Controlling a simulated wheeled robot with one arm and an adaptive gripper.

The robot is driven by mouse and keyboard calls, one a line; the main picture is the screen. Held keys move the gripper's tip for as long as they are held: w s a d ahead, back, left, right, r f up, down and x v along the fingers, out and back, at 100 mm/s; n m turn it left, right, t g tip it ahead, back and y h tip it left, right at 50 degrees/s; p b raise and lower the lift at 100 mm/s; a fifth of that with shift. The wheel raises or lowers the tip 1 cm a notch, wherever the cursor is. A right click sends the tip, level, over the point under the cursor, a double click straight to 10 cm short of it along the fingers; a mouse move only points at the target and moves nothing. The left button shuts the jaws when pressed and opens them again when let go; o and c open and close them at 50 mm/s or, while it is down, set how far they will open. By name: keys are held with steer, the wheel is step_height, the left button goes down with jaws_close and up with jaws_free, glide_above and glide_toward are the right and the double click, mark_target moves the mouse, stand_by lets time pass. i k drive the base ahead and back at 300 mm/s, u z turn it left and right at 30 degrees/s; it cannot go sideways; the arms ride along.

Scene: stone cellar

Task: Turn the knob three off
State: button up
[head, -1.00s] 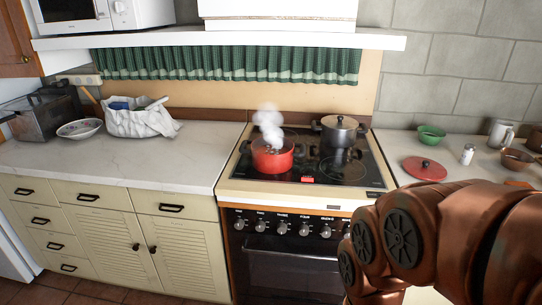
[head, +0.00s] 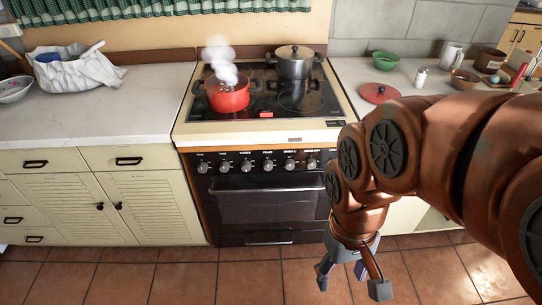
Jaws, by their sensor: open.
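The stove's dark front panel carries a row of several round silver knobs under small white labels. Knob three (head: 246,165), third from the left, sits near the middle of the row. The labels are small, and I cannot tell which way its pointer is turned. My gripper (head: 350,281) hangs at the lower right, low over the floor, in front and to the right of the stove. Its fingers are spread and empty, well apart from the knobs.
A red lid (head: 379,93) and green bowl (head: 385,61) lie on the right counter. The tiled floor (head: 185,282) before the stove is clear.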

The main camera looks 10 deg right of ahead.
mark_target(246, 165)
steer(key=u, duration=0.3)
steer(key=k, duration=0.35)
steer(key=u, duration=1)
steer(key=k, duration=1)
steer(key=u, duration=1.1)
steer(key=i, duration=1.4)
steer(key=z, duration=1.25)
steer(key=i, duration=0.3)
steer(key=z, duration=0.25)
